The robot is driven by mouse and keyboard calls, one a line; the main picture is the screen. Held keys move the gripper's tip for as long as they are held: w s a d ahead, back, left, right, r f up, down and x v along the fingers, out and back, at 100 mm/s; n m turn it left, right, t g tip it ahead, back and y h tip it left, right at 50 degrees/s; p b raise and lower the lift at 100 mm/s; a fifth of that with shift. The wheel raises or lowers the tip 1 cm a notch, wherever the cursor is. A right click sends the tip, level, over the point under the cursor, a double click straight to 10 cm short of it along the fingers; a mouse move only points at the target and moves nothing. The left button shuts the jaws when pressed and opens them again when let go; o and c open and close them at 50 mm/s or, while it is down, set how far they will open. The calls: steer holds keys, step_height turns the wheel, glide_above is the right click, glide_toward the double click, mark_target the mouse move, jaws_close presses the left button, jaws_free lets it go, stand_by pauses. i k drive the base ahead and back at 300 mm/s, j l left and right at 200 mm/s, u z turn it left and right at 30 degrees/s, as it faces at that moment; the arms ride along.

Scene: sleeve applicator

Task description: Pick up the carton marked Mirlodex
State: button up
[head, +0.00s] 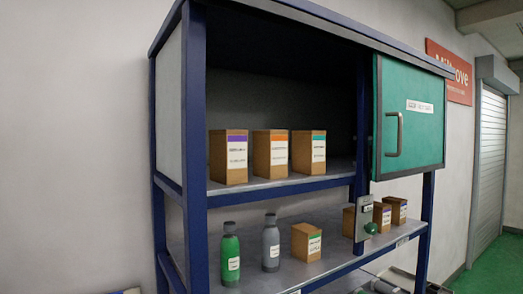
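Three brown cartons stand in a row on the upper shelf: one with a purple band (229,160), one with an orange band (270,157) and one with a teal band (309,153). On the lower shelf stand a carton with a green band (306,243), and to its right a carton with an orange mark (382,217) and one with a purple mark (399,209). Another carton (348,222) is partly hidden behind a post. The label print is too small to read, so I cannot tell which is marked Mirlodex. I cannot make out my gripper.
A blue-framed cabinet (196,110) holds both shelves. A green sliding door (425,130) with a handle covers the upper right. A green bottle (230,257) and a grey bottle (271,246) stand on the lower shelf. A grey box with a green knob (363,225) is on the post.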

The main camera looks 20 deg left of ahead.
mark_target(228, 148)
steer(key=k+j+u, duration=0.1)
steer(key=u, duration=1.1)
